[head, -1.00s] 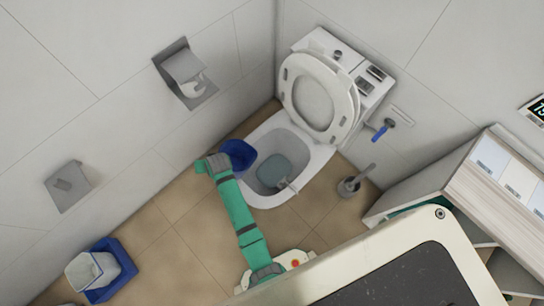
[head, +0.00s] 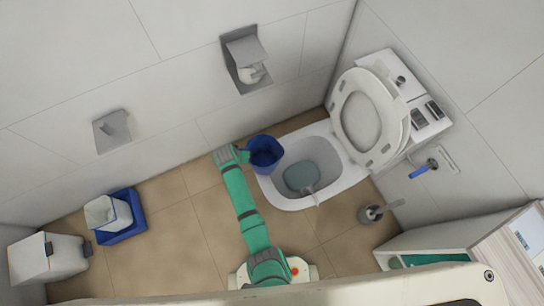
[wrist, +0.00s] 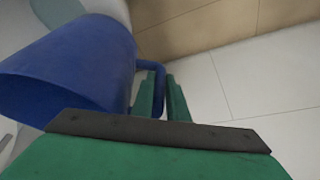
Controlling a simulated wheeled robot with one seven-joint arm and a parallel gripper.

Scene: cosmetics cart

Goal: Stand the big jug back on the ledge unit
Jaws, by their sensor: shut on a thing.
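The big jug (head: 265,157) is dark blue with an open, round mouth. It shows in the head view just left of the toilet bowl, and large at the left of the wrist view (wrist: 85,75). My gripper (head: 243,155) is at the jug's left side. In the wrist view its green fingers (wrist: 160,97) are shut on the jug's blue handle. The jug appears held off the floor, tilted in the wrist view. A unit with a pale wood top (head: 505,248) is cut off at lower right; I cannot tell if it is the ledge unit.
The toilet (head: 335,195) has its lid up and a grey-green thing (head: 302,177) in its bowl. A toilet brush holder (head: 371,214) stands right of it. A blue tray (head: 122,232) holds a white bucket (head: 105,213). A white bin (head: 45,262) stands far left. Tiled floor between is clear.

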